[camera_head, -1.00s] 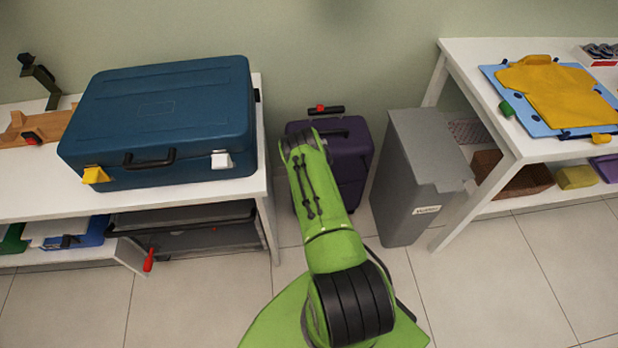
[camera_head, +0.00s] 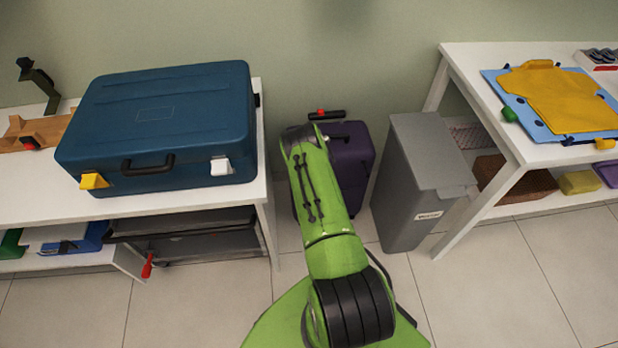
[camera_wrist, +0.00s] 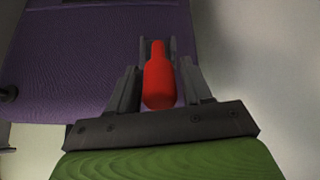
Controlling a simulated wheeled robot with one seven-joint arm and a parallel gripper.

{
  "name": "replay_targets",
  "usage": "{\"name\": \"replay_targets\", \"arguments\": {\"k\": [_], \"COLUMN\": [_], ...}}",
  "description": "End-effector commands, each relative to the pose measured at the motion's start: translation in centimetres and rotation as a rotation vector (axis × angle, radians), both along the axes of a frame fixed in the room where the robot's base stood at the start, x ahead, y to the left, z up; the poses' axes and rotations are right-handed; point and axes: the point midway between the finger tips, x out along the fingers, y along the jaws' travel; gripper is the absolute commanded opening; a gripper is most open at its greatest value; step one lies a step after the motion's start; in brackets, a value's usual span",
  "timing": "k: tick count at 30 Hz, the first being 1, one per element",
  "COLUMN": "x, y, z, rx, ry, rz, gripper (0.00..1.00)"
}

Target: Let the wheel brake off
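A purple suitcase (camera_head: 352,160) stands on the floor by the wall, with a black pull handle bearing a red piece (camera_head: 321,113) on top. My arm hides its left and lower front, and its wheels are hidden. My gripper is hidden behind my arm in the head view. In the wrist view my gripper (camera_wrist: 158,55) has its fingers apart on either side of a red, tapered lever (camera_wrist: 159,82). Thin gaps show between lever and fingers. The suitcase's purple face (camera_wrist: 100,60) lies beyond. I cannot tell whether the lever is the wheel brake.
A grey bin (camera_head: 405,185) stands close right of the suitcase. A white table (camera_head: 225,195) with a blue case (camera_head: 165,115) is on the left; a red handle (camera_head: 148,266) hangs below it. A white shelf table (camera_head: 462,62) is on the right. Bare floor lies in front.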

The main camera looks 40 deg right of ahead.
Motion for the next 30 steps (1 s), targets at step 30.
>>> {"name": "replay_targets", "arguments": {"k": [30], "x": [-7.4], "y": [4.4], "z": [12.8], "rx": [0.0], "ry": [0.0], "rz": [-0.001], "gripper": [0.57]}}
